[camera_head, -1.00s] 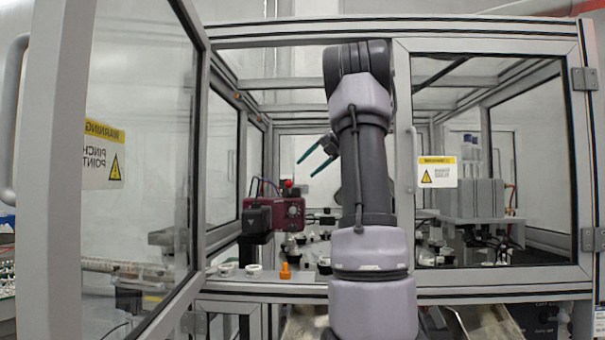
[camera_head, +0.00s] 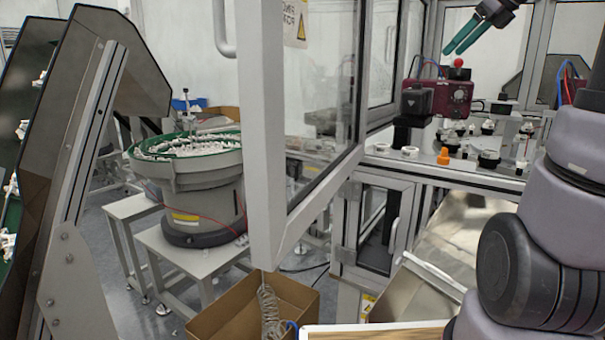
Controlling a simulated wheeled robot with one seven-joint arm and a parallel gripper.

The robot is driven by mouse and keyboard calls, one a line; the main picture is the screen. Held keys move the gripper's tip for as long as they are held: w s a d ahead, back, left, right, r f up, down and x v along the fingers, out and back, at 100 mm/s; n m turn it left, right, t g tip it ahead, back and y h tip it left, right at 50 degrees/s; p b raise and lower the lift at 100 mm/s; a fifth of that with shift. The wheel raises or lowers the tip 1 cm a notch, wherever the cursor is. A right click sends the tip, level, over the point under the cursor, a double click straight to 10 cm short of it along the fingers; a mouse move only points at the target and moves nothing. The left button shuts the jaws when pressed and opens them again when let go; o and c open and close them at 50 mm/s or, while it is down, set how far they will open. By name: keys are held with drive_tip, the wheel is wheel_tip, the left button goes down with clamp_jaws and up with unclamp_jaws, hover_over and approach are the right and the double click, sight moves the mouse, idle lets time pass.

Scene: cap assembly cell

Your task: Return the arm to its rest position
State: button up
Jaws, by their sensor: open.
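My gripper (camera_head: 464,40) is at the top right of the head view, with its two green fingers pointing down and left. The fingers are apart and nothing shows between them. It is in the air above the maroon device with a red knob (camera_head: 446,98), not touching it. My arm's grey links fill the right side of the view. The part of the arm between those links and the gripper is out of the picture.
The open glass door (camera_head: 268,190) of the cell stands left of my arm. A bowl feeder (camera_head: 200,212) on a bench is farther left. A cardboard box (camera_head: 222,318) lies low in front. An orange part (camera_head: 443,156) and white rings (camera_head: 409,151) sit on the cell's ledge.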

drive_tip(key=s+a+f+n+h, duration=0.1)
drive_tip(key=s+a+f+n, duration=0.5)
drive_tip(key=s+n, duration=0.4)
drive_tip(key=s+a+f+n+h, duration=0.1)
drive_tip(key=s+a+f+n, duration=0.6)
drive_tip(key=s+n, duration=0.3)
drive_tip(key=f+n, duration=0.1)
drive_tip(key=n, duration=0.3)
drive_tip(key=shift+a+n+g, duration=0.2)
drive_tip(key=shift+n+g, duration=0.1)
